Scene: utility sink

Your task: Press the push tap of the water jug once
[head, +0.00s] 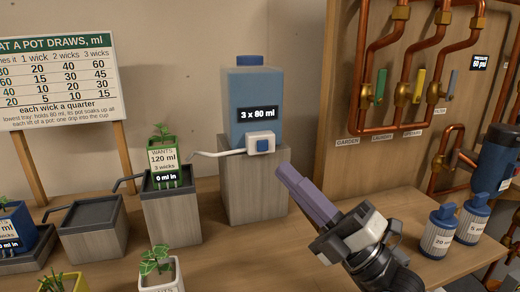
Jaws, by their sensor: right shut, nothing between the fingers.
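The blue water jug (257,88) has a dark blue cap and a label reading "3 x 80 ml". It stands on a grey wooden block (255,192). Its push tap (262,144) is a white housing with a blue button on the lower front, and a thin white spout runs left from it. My right gripper (284,172) is shut and empty, its purple fingers pointing up-left. Its tips appear just below and right of the tap, with a visible gap in the picture. Its depth relative to the tap is hard to tell. My left gripper is not in view.
A green pot (164,160) labelled "WANTS 120 ml" and "0 ml in" stands on a grey stand (172,212) left of the jug. Lower trays (92,228) step down leftward. Two small ribbed canisters (438,232) stand at right, below copper pipes with valves.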

